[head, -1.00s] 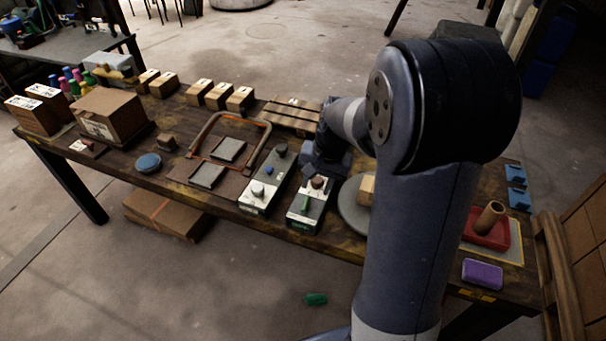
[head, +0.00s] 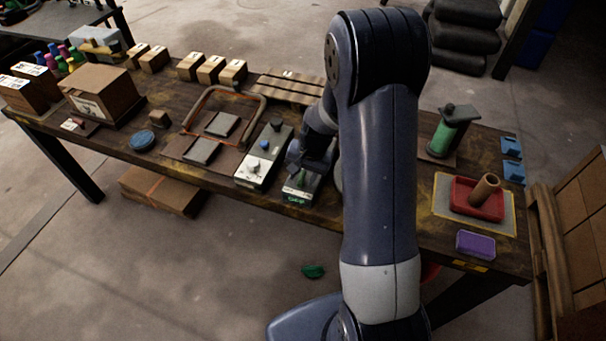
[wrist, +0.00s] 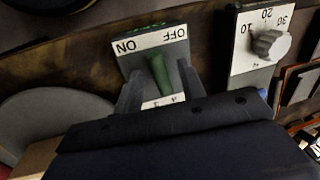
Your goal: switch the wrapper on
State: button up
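My gripper (wrist: 159,68) is open, one finger on each side of the lever, with gaps visible. In the head view my gripper (head: 303,164) is over this box and hides part of it. The grey turntable (wrist: 50,115) is partly visible in the wrist view and mostly hidden behind my arm in the head view.
A second control box (head: 257,168) with a dial stands close on the left. A film roll (head: 443,138) on a post, a red tray (head: 462,205) and a purple block (head: 476,244) are on the right. Cartons (head: 105,92) fill the table's left end.

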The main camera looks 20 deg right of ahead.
grip_shut()
dwell(0.4)
jog(key=shift+f, duration=0.1)
jog(key=n+b, duration=0.2)
jog(key=shift+w+n+g, duration=0.15)
jog(key=shift+n+g, duration=0.15)
jog(key=shift+n, duration=0.1)
jog(key=shift+n+g+b, duration=0.5)
jog(key=shift+n+b, duration=0.3)
jog(key=shift+n, duration=1.7)
grip_release()
